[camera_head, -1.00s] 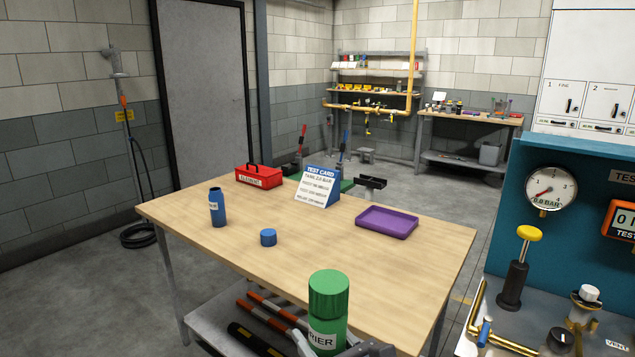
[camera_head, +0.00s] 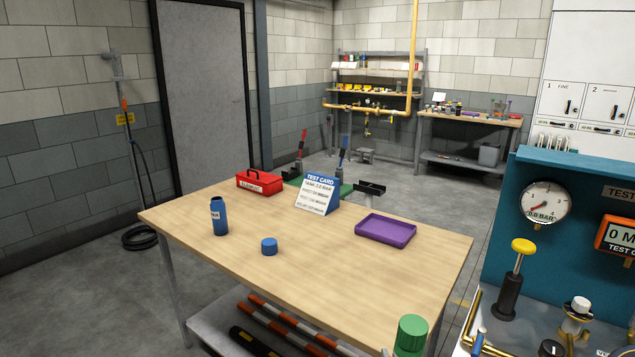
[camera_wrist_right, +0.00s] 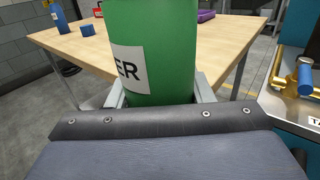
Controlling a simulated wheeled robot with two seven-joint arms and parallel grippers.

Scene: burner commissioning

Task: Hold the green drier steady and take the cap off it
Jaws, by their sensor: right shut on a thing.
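The green drier (camera_head: 404,353) is at the bottom edge of the head view, mostly cut off, with its green cap (camera_head: 412,330) on top. In the right wrist view the drier body (camera_wrist_right: 165,60) stands upright with a white label ending in "ER"; its top is out of frame there. My right gripper (camera_wrist_right: 159,92) is shut on the drier, one finger on each side of its lower body. My left gripper is in neither view.
The wooden table (camera_head: 330,275) holds an open blue bottle (camera_head: 219,217), a blue cap (camera_head: 269,247), a red box (camera_head: 260,182), a test card (camera_head: 317,194) and a purple tray (camera_head: 386,229). The teal gauge panel (camera_head: 570,235) stands at right. The table's near part is clear.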

